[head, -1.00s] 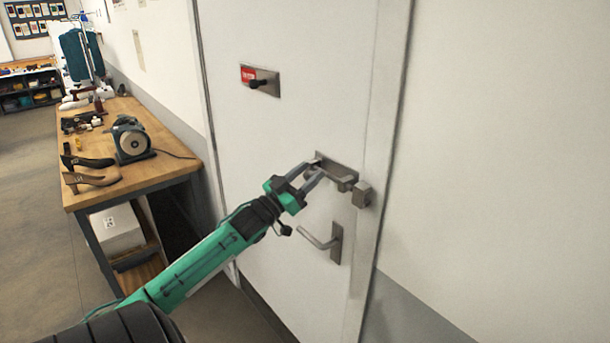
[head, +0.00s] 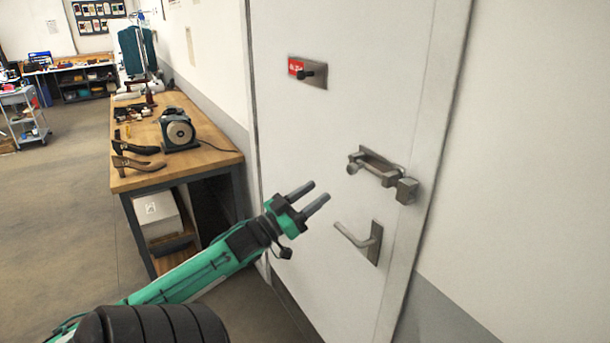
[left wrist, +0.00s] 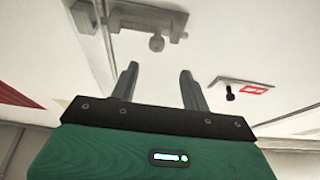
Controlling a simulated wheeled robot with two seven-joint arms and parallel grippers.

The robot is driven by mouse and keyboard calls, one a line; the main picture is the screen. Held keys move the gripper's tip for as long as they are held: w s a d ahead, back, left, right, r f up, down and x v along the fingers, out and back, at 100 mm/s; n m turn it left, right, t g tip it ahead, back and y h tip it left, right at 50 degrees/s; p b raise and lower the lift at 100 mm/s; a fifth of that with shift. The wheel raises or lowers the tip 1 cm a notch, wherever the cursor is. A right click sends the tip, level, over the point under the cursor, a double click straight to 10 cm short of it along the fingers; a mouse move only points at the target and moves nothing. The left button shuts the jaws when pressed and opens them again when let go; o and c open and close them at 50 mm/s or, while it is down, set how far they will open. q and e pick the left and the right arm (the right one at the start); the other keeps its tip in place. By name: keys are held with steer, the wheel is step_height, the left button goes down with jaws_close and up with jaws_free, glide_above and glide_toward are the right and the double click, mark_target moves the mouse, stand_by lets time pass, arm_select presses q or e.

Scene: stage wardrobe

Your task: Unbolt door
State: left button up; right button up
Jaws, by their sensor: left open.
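The white door (head: 330,130) fills the middle of the head view. A metal slide bolt (head: 378,165) sits near its right edge, with a round knob (head: 353,167) at the left end and a block-shaped keeper (head: 406,190) at the right. I cannot tell for sure whether the bar sits in the keeper. In the left wrist view the bolt (left wrist: 145,20) is beyond my fingertips, its knob (left wrist: 157,43) hanging towards them. My left gripper (head: 319,192) is open and empty, left of the bolt and apart from it; it also shows in the left wrist view (left wrist: 159,70). My right gripper is out of view.
A lever handle (head: 362,240) is below the bolt. A metal plate with a red label and dark knob (head: 308,72) is higher on the door. A wooden workbench (head: 215,157) with shoes (head: 137,165) and a grinder-like machine (head: 178,130) stands left. Open floor lies further left.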

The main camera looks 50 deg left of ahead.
arm_select(q)
steer(key=shift+v, duration=1)
